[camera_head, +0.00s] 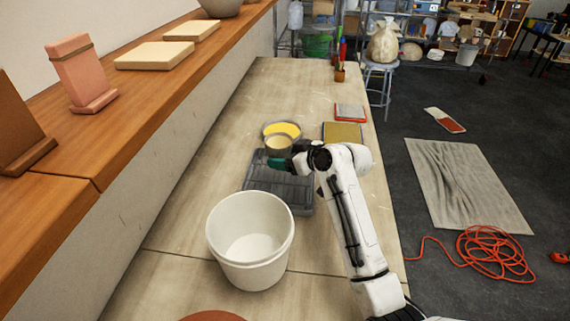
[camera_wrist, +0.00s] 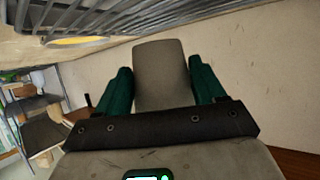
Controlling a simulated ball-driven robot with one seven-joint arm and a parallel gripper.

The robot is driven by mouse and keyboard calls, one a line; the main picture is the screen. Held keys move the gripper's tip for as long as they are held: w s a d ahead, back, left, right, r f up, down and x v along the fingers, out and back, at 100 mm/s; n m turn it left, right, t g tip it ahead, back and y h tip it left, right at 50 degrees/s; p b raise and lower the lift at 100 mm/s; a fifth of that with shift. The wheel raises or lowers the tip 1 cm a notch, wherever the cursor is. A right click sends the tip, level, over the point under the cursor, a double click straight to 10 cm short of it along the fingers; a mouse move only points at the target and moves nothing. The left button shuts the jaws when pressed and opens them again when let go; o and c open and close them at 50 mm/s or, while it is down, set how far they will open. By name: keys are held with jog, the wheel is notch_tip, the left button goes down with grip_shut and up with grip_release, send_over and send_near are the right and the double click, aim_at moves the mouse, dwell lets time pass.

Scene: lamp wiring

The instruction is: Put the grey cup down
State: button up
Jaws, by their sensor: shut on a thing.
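The grey cup (camera_head: 278,144) is held upright or nearly so at the far edge of the dark grey ribbed tray (camera_head: 258,181), with its pale tan inside showing in the head view. My gripper (camera_head: 279,163) has green fingers and is shut on the cup. In the wrist view the cup's plain grey-brown side (camera_wrist: 165,75) fills the space between the fingertips (camera_wrist: 162,85). The cup overlaps the front of a bowl of yellow stuff (camera_head: 283,128) in the head view. Its underside is hidden, so I cannot tell whether it touches anything below.
A large white bucket (camera_head: 250,268) stands in front of the tray. Flat red-edged (camera_head: 350,112) and olive (camera_head: 343,132) pieces lie to the right, beyond my arm. A brown holder (camera_head: 340,74) stands at the far end. The bench (camera_head: 215,150) is bare left of the tray.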

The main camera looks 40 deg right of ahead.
jog(key=shift+f, duration=1.5)
jog(key=shift+f, duration=0.2)
jog(key=o, duration=1.5)
jog(key=shift+r, duration=0.1)
jog(key=shift+s+r, duration=0.15)
jog(key=b+v, duration=0.1)
jog(key=v, duration=1)
jog(key=shift+s+r, duration=0.2)
jog(key=shift+s, duration=0.1)
